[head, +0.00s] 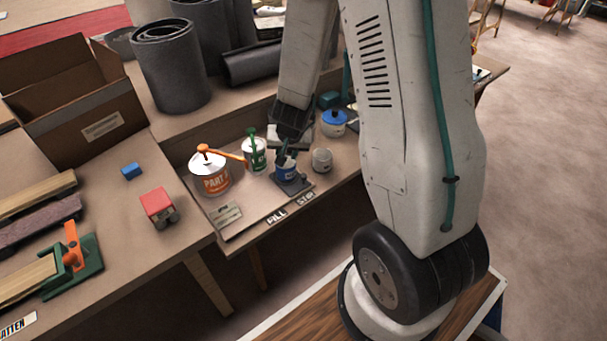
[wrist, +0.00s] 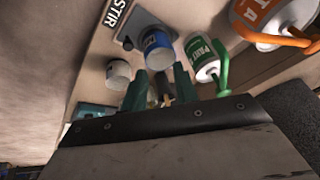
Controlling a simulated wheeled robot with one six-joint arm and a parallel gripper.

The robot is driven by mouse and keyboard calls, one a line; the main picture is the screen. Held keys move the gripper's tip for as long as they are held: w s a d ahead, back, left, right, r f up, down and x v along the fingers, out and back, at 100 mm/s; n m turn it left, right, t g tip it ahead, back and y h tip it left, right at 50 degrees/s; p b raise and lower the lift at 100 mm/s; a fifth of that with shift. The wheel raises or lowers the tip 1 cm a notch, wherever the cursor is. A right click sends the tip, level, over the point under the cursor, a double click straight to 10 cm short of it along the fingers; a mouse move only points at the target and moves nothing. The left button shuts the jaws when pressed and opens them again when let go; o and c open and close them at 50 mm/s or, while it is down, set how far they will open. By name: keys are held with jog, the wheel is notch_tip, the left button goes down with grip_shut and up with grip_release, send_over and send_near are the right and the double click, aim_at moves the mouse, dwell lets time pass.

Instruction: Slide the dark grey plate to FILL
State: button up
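The dark grey plate (head: 300,187) lies on the low bench near its front edge, behind the STIR label (head: 306,198). It also shows in the wrist view (wrist: 131,25), next to STIR (wrist: 116,14). A blue cup (head: 285,172) stands on the plate; the wrist view shows it too (wrist: 157,48). The FILL label (head: 277,216) is left of STIR, with bare bench behind it. My gripper (head: 284,153) points down over the cup. In the wrist view its green fingers (wrist: 160,76) are apart, their tips near the cup; I cannot tell whether they touch it.
An orange-and-white PART A can (head: 215,180) and a white can with a green handle (head: 256,155) stand left of the cup. A small pale pot (head: 321,160) stands right, a blue-lidded pot (head: 334,122) behind. A card (head: 226,215) lies front left.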

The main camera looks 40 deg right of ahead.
jog(key=m+g+h, duration=0.1)
jog(key=h, duration=0.1)
send_near(303, 176)
jog(key=f, duration=0.1)
jog(key=x, duration=0.7)
jog(key=shift+w+d+f, duration=0.2)
jog(key=shift+d+f, duration=0.1)
jog(key=shift+d, duration=0.05)
